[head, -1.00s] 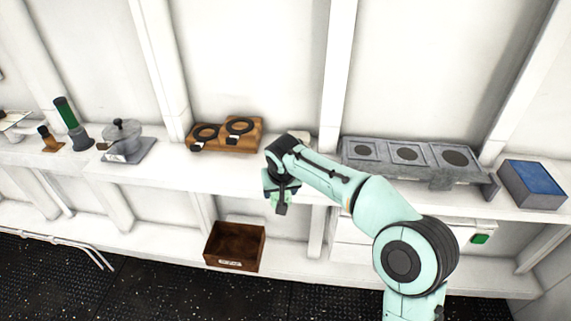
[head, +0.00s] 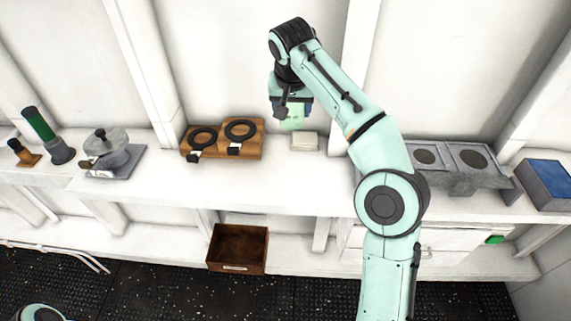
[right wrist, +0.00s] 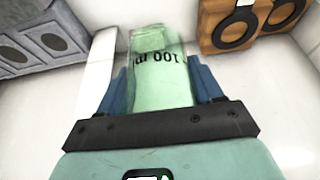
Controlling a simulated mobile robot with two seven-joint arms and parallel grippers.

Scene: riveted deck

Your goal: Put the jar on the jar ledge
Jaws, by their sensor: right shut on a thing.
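The jar (right wrist: 160,78) is pale green, see-through and marked with "100" lettering. My right gripper (right wrist: 160,92) is shut on it, with a blue finger on each side. In the head view my right gripper (head: 290,105) holds the jar (head: 292,119) upright above the shelf, over or just behind a small white block (head: 305,142). A grey rack with round dark recesses (head: 465,183) stands on the shelf to the right, partly hidden by my right arm. I cannot tell which piece is the jar ledge. My left gripper is out of view.
A wooden stand with two black rings (head: 222,151) is left of the white block. Further left are a grey device (head: 112,155) and a green cylinder (head: 47,135). A blue-topped box (head: 545,184) is far right. A brown bin (head: 238,248) sits below. The front shelf strip is clear.

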